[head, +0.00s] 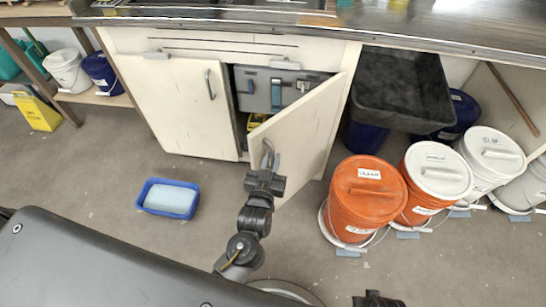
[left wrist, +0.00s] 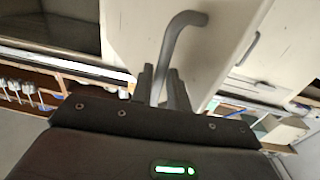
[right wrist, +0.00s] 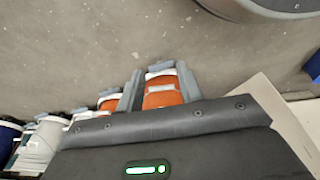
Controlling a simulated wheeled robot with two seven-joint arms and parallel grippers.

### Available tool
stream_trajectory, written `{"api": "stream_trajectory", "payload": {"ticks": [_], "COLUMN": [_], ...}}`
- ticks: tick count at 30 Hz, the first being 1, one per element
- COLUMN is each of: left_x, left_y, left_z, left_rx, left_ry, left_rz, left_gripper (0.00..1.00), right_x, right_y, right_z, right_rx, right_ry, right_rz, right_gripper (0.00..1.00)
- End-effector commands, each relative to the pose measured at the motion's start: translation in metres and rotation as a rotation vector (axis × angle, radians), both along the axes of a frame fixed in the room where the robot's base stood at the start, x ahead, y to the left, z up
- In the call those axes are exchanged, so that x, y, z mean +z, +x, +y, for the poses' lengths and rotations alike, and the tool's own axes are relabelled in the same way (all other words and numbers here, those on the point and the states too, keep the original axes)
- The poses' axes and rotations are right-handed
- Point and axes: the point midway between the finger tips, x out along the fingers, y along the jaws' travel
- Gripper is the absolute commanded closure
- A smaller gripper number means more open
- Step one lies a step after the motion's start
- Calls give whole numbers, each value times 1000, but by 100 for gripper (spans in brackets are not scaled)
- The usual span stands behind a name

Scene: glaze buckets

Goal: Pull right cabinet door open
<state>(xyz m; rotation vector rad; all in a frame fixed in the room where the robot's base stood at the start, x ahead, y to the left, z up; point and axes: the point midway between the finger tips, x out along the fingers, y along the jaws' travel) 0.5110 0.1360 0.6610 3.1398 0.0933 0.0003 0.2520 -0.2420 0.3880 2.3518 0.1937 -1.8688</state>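The right cabinet door (head: 307,128) is white and stands partly open, swung out toward me, with the cabinet's inside showing at its left. Its grey bar handle (left wrist: 182,24) runs down between the fingers of my left gripper (left wrist: 162,85). In the head view my left gripper (head: 268,163) is at the door's free edge, its fingers closed about the handle. My right gripper (right wrist: 160,88) has its fingers spread, with nothing between them, above the floor and pointing toward the buckets. In the head view only a bit of it shows at the bottom edge.
The left cabinet door (head: 180,105) is shut. A grey toolbox (head: 262,88) sits inside the cabinet. A blue tub (head: 168,198) lies on the floor in front.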

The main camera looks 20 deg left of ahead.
Motion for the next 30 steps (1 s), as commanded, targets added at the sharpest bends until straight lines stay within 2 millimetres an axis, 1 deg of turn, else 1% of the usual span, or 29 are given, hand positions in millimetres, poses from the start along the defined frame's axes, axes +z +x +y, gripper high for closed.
{"api": "stream_trajectory", "payload": {"ticks": [1,9,12,15,19,26,27,29,30], "left_x": [-1,-1,-1,0,0,0,0,-2,-7], "left_y": [-9,-63,-79,-89,-95,-96,-96,-96,-96], "left_z": [0,-4,-5,-6,-6,-6,-6,-6,-6], "left_rx": [0,-1,-1,-1,-1,-1,-1,-4,-12], "left_ry": [0,0,-1,-1,-1,-1,-1,1,2], "left_rz": [3,3,4,2,1,1,1,8,25], "left_gripper": [83,83,83,83,83,83,85,92,98], "right_x": [1,-6,-8,-8,-8,-8,-8,-8,-8], "right_y": [0,-3,-3,-3,-2,-2,-3,-3,-3], "right_z": [0,-1,-1,-1,-1,-1,-1,-1,-1], "right_rx": [0,0,0,0,0,1,0,1,1], "right_ry": [0,-2,-2,-2,-1,-1,-1,-1,-1], "right_rz": [-1,6,7,5,4,4,4,5,5], "right_gripper": [64,64,64,64,64,64,64,64,64]}}
